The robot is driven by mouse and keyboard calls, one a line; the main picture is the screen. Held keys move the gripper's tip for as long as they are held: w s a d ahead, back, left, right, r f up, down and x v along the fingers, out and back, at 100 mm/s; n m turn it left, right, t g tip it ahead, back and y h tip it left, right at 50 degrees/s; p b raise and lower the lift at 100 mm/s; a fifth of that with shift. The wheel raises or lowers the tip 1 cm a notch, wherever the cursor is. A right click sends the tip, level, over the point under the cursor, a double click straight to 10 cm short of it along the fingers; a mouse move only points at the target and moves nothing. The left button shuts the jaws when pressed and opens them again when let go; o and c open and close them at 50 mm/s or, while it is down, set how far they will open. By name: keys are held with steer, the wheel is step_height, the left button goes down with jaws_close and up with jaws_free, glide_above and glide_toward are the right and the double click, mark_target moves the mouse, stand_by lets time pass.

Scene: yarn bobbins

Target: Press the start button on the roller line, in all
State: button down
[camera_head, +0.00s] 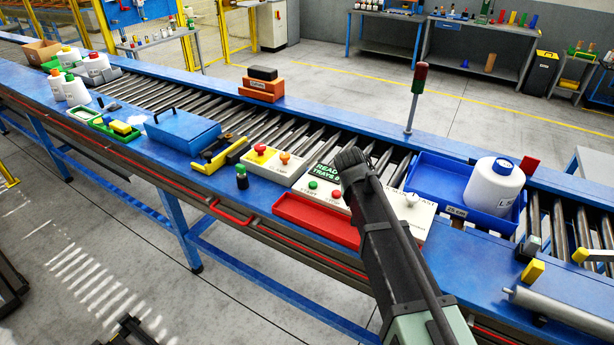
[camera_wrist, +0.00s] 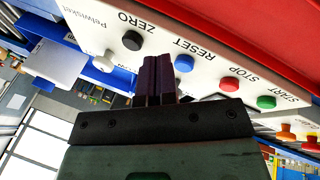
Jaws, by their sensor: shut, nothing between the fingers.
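A white control panel (camera_head: 424,213) sits on the near side of the roller line. Its green START button (camera_head: 312,185) is at the left end, with the red STOP button (camera_head: 336,194) beside it. In the wrist view the green START button (camera_wrist: 266,101) is right of my fingers, past the red STOP button (camera_wrist: 229,84) and the blue RESET button (camera_wrist: 184,63). The black ZERO button (camera_wrist: 132,40) is to their left. My gripper (camera_wrist: 157,62) is shut and empty, its tips near the RESET button; contact cannot be told. In the head view my gripper (camera_head: 349,160) hides part of the panel.
A red tray (camera_head: 315,222) lies in front of the panel. A box with red and orange buttons (camera_head: 272,164) stands to the left, with a small dark bottle (camera_head: 242,178) near it. A signal post (camera_head: 414,98) rises behind. A blue tray (camera_head: 440,178) holds a white bobbin (camera_head: 493,187).

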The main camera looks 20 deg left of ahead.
mark_target(311, 183)
steer(key=w+a+r+t+p, duration=0.1)
steer(key=w+a+r+t, duration=0.1)
steer(key=a, duration=0.8)
steer(key=w+a+r+t+h+p, duration=0.1)
steer(key=w+a+r+t, duration=0.1)
steer(key=w+a+r, duration=0.3)
steer(key=w+a, duration=0.2)
steer(key=a, duration=0.2)
steer(key=shift+w+a+t, duration=0.2)
steer(key=shift+a+t, duration=0.1)
steer(key=shift+a, duration=0.05)
steer(key=shift+f, duration=0.1)
step_height(311, 183, down, 9)
steer(key=b, duration=0.8)
steer(key=shift+b, duration=0.3)
steer(key=shift+f+b, duration=0.3)
steer(key=shift+b, duration=0.05)
